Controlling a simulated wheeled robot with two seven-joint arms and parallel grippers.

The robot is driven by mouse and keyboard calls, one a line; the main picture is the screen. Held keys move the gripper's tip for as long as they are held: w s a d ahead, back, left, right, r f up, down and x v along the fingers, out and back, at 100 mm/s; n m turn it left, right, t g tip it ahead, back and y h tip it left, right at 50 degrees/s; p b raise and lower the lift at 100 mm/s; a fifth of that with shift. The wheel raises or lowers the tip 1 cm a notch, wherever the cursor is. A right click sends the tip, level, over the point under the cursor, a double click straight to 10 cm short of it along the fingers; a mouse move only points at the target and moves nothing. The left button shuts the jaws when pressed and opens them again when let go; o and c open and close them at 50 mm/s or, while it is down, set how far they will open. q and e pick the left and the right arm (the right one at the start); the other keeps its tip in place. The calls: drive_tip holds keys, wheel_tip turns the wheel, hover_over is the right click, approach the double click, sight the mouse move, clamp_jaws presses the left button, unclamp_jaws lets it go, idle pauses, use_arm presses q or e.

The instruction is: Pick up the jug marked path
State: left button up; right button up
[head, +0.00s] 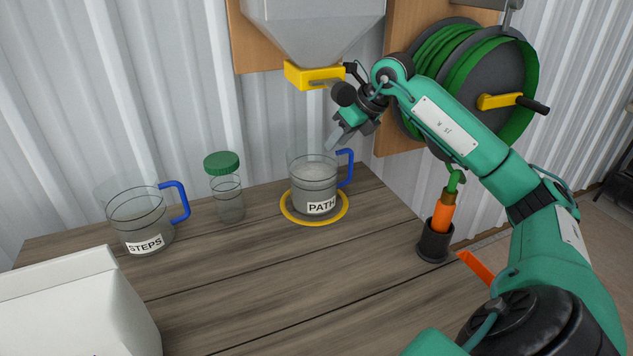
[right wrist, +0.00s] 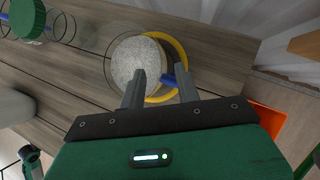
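The jug marked PATH (head: 314,192) is clear, with a blue handle on its right side and pale grainy contents. It stands upright inside a yellow ring (head: 287,214) on the wooden table. The right wrist view shows the jug (right wrist: 138,58) from above. My right gripper (head: 334,139) is above the jug, pointing down. In the right wrist view its two fingers (right wrist: 160,74) are apart, with the blue handle (right wrist: 169,79) showing between them. Nothing is seen gripped. My left gripper is not in view.
A jug marked STEPS (head: 143,222) and a green-lidded jar (head: 228,190) stand to the left. A white container (head: 75,300) is at the front left. A hopper with a yellow outlet (head: 312,76) hangs above the jug. A black cup with an orange-handled tool (head: 436,241) stands right.

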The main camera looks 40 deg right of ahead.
drive_tip(key=x, duration=0.3)
drive_tip(key=shift+w+f, duration=0.2)
drive_tip(key=shift+w, duration=0.05)
clamp_jaws()
drive_tip(key=shift+r, duration=0.1)
idle(1.1)
